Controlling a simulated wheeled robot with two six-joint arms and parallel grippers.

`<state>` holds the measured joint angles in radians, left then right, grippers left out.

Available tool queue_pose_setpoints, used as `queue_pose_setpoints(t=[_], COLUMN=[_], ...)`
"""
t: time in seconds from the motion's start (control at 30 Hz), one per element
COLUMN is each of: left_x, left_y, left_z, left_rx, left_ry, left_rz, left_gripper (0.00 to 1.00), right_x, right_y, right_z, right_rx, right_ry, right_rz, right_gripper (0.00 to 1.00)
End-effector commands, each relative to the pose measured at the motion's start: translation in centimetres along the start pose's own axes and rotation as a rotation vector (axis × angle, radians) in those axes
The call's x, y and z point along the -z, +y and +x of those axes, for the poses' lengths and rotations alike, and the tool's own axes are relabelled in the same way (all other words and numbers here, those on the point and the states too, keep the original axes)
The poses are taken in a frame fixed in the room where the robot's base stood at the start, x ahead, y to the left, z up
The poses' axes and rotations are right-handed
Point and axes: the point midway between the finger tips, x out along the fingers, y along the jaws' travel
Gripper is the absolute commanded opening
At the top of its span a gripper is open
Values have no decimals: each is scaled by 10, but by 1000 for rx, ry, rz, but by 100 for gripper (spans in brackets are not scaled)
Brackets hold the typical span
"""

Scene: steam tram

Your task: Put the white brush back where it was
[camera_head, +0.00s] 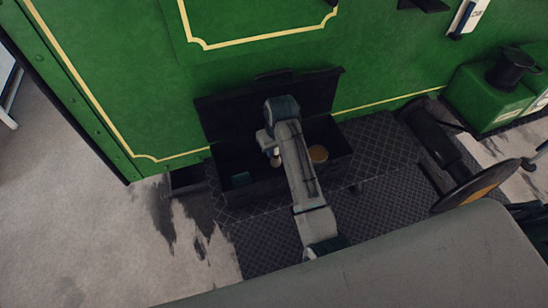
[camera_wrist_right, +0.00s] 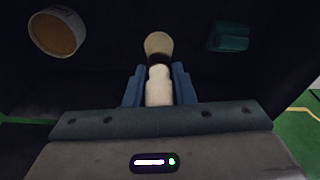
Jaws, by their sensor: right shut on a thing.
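The white brush (camera_wrist_right: 159,85) shows in the right wrist view, with a pale round bristle head, a dark band and a white handle. My right gripper (camera_wrist_right: 159,88) is shut on its handle, one blue finger on each side. In the head view the white brush (camera_head: 275,157) is a small pale shape beside my right gripper (camera_head: 270,148), inside the open black box (camera_head: 215,172). I cannot tell whether the brush touches the box floor. My left gripper is not in view.
A round tan-topped tin (camera_head: 318,154) sits in the box right of my arm, and a teal item (camera_head: 240,180) sits at its left. The raised lid (camera_head: 225,115) stands behind, against the green tram wall (camera_head: 130,60). A round-rimmed wheel (camera_head: 485,186) is at right.

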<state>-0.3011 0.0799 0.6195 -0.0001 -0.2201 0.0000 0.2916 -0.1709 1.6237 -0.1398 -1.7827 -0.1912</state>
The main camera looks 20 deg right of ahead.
Motion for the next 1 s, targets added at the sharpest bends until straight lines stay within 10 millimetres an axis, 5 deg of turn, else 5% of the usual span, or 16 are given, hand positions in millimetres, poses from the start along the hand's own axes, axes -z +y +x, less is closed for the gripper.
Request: queue_pose_setpoints(t=[0.43, 0.8, 0.83, 0.93, 1.0], left_x=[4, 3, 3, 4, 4], left_y=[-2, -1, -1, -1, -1], left_z=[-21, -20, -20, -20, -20], left_rx=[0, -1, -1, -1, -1], left_ry=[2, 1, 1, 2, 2], left_rz=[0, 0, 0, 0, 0], left_gripper=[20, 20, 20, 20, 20], right_x=[-7, -8, -8, -8, -8], right_y=[1, 1, 1, 1, 1], right_z=[52, 60, 60, 60, 60], right_rx=[-1, 0, 0, -1, -1], right_ry=[0, 3, 3, 3, 3], right_rz=[0, 0, 0, 0, 0], right_gripper=[0, 0, 25, 45, 45])
